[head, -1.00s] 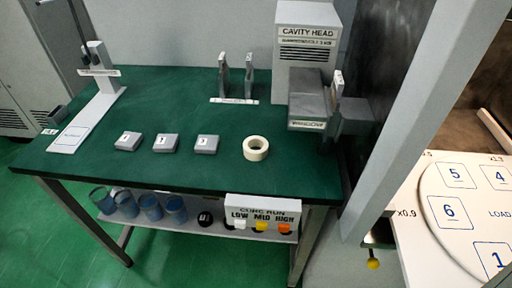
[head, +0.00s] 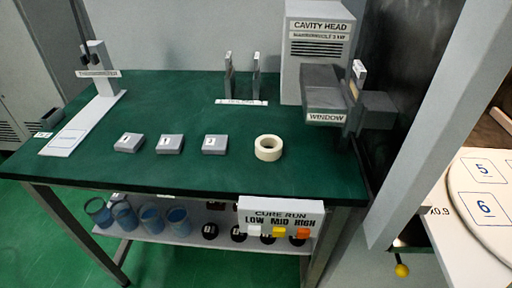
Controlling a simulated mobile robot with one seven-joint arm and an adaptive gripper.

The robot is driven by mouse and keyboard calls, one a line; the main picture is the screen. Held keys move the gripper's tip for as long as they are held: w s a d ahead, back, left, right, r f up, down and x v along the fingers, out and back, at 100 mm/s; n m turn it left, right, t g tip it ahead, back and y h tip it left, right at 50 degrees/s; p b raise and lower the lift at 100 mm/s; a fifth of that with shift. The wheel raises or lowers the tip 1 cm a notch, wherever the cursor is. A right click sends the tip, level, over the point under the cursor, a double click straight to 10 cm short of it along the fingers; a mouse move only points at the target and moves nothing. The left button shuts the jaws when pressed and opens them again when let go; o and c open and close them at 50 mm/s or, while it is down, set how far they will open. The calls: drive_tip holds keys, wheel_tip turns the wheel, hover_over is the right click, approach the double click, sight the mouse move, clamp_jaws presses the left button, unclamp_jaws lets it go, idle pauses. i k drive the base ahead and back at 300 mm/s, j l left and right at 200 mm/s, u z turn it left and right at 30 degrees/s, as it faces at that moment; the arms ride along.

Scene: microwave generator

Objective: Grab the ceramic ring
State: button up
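The ceramic ring (head: 268,148) is a cream-white, thick-walled ring lying flat on the green table top (head: 330,178). It sits right of the row of grey numbered blocks and in front of the cavity head. Its central hole faces up and nothing touches it. My gripper is not in view.
Grey blocks (head: 214,145) stand left of the ring. The cavity head (head: 318,40) with its window part (head: 326,104) rises behind it. Thin uprights (head: 229,75) stand at the back. A shelf below holds blue cups (head: 150,217) and a button panel (head: 281,213). A grey post (head: 425,110) stands right.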

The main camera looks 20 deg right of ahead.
sight(264, 155)
drive_tip(key=i+j, duration=0.15)
drive_tip(key=j, duration=0.25)
drive_tip(key=i+j, duration=0.1)
drive_tip(key=j, duration=0.3)
drive_tip(key=i+j, duration=0.15)
drive_tip(key=j, duration=0.2)
drive_tip(key=z, duration=0.45)
drive_tip(key=j+z, duration=0.1)
drive_tip(key=z, duration=0.8)
drive_tip(key=j+z, duration=0.1)
drive_tip(key=z, duration=1.2)
drive_tip(key=k+j, duration=0.05)
